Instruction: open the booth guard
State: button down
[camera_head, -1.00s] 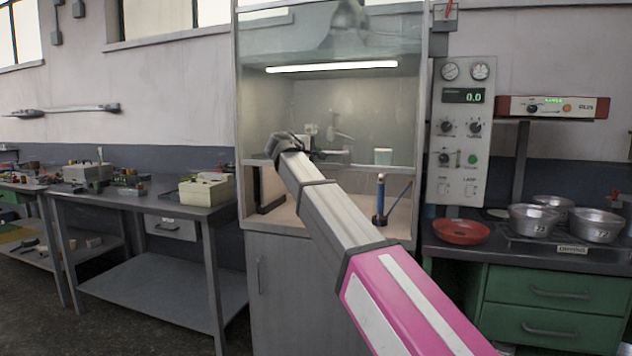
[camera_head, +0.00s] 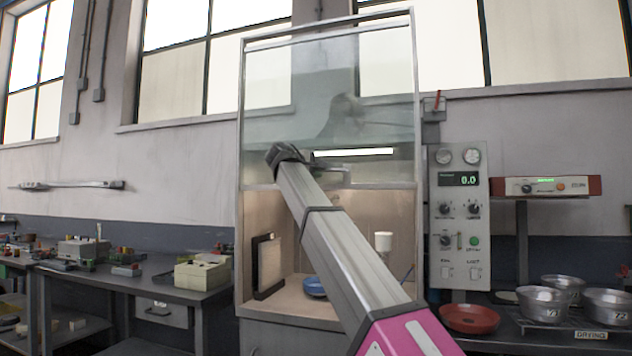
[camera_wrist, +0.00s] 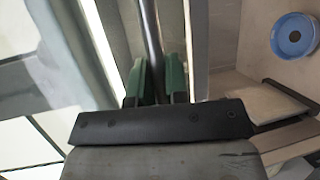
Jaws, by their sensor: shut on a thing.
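The booth guard (camera_head: 395,186) is a clear pane with a pale metal frame across the front of the booth. It is raised, with its bottom rail well above the booth floor and an open gap below. My gripper's wrist is at the guard's lower part in the head view, and it hides the fingertips there. In the wrist view my gripper (camera_wrist: 155,85) has its green fingers shut on a dark bar (camera_wrist: 151,35), which appears to be the guard's handle.
Inside the booth are a blue dish (camera_head: 315,286), an upright framed board (camera_head: 268,262) and a white cup (camera_head: 383,242). A control panel (camera_head: 459,220), red bowl (camera_head: 469,318) and metal pans (camera_head: 541,303) are at right. A cluttered bench (camera_head: 150,280) is at left.

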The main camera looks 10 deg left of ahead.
jog(key=shift+r, duration=0.1)
jog(key=c, duration=1.1)
grip_release()
jog(key=shift+c, duration=0.2)
jog(key=shift+s+a, duration=0.1)
jog(key=v, duration=1)
jog(key=shift+s, duration=0.25)
jog(key=shift+s+a, duration=0.1)
jog(key=shift+a, duration=0.1)
